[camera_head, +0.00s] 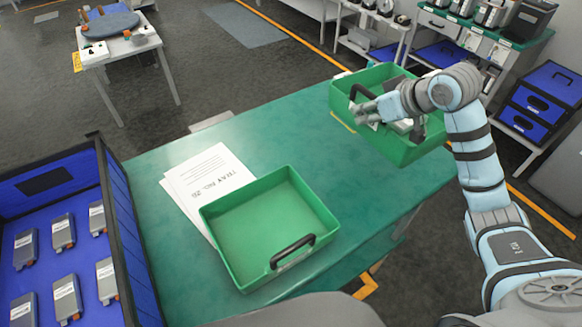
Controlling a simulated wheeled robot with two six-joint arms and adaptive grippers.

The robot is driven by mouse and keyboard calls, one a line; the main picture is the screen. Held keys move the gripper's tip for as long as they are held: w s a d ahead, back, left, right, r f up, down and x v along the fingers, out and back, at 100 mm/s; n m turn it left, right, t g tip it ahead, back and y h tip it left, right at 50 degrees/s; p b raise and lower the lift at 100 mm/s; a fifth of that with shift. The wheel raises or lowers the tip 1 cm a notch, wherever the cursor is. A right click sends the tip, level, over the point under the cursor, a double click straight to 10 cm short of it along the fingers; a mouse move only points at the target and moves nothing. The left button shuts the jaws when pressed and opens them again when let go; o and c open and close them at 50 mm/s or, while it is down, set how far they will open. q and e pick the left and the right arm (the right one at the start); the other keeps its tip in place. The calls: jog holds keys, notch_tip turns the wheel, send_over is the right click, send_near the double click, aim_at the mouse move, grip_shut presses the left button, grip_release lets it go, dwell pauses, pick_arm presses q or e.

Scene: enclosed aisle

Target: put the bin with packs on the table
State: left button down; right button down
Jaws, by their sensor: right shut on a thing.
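A green bin (343,93) with grey packs (404,127) in it is at the far right end of the green table (300,140). I cannot tell whether its base rests on the table or is a little above it. My right gripper (366,110) reaches over this bin from the right and is shut on it by its black handle (359,95); the fingers partly hide the packs. A second green bin (240,243), empty, sits on the near part of the table, its black handle at the right. My left gripper is not in view.
White printed sheets (205,172) lie partly under the empty bin. A blue-lined case (75,240) with several grey packs stands at the left. The table between the two bins is clear. Benches and a blue drawer box (545,100) stand behind at the right.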

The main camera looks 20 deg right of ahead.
jog(key=shift+s, duration=0.25)
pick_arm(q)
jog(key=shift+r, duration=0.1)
pick_arm(e)
notch_tip(320, 180, down, 20)
jog(key=shift+w+a+r, duration=0.1)
jog(key=shift+w, duration=0.05)
jog(key=c, duration=1.8)
grip_release()
jog(key=shift+c, duration=0.2)
jog(key=shift+o, duration=1.4)
jog(key=shift+r, duration=0.1)
